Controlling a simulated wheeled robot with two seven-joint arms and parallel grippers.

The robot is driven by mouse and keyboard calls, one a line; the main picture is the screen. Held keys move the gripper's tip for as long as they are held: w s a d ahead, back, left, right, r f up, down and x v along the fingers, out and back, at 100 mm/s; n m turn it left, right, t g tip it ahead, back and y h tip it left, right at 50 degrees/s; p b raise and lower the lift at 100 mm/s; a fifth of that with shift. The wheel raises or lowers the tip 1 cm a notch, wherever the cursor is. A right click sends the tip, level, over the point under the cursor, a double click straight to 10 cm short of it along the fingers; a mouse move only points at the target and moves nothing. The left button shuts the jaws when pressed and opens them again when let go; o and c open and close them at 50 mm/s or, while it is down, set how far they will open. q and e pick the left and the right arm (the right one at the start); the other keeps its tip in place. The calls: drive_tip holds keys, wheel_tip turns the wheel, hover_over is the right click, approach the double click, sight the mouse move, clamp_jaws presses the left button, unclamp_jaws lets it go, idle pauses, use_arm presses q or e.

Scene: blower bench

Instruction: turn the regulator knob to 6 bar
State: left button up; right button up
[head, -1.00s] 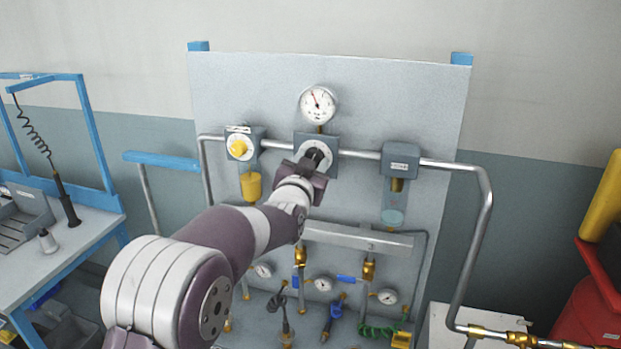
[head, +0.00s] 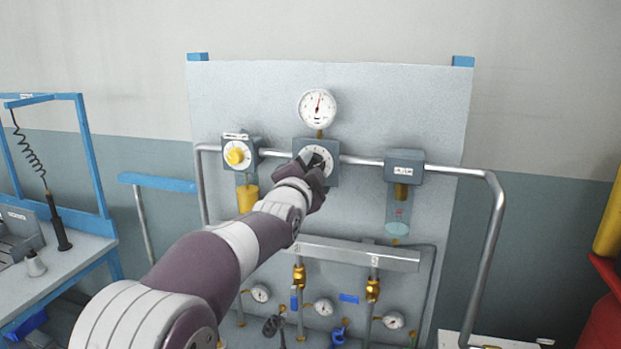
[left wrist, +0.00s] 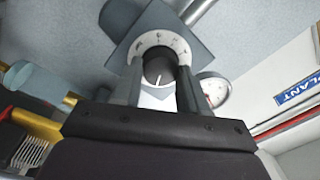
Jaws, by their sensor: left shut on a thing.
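The regulator is a grey block (head: 331,146) on the pipe at the middle of the panel, with a white dial ring. Its dark knob (left wrist: 158,70) shows in the left wrist view with a pale pointer line. My left gripper (left wrist: 156,84) is shut on the knob, one finger on each side. In the head view the gripper (head: 316,168) covers most of the knob. The round gauge (head: 318,108) above has a red needle pointing nearly straight up. The dial figures are too small to read. My right gripper is out of view.
A yellow knob (head: 236,154) on a grey block sits left of the regulator. A grey filter block (head: 404,166) with a clear bowl is at right. A manifold bar (head: 350,250) with brass valves and small gauges runs below. A blue-framed bench (head: 60,265) stands at left.

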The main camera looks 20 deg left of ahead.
use_arm(q)
drive_tip(key=shift+r+m, duration=0.1)
drive_tip(key=shift+m, duration=0.2)
drive_tip(key=o, duration=1.1)
drive_tip(key=shift+c, duration=0.2)
drive_tip(key=s+b, duration=0.5)
drive_tip(key=s, duration=0.7)
drive_tip(key=shift+s+f+b, duration=0.25)
drive_tip(key=shift+f+b, duration=0.05)
drive_tip(key=shift+f, duration=0.15)
drive_tip(key=shift+a, duration=0.1)
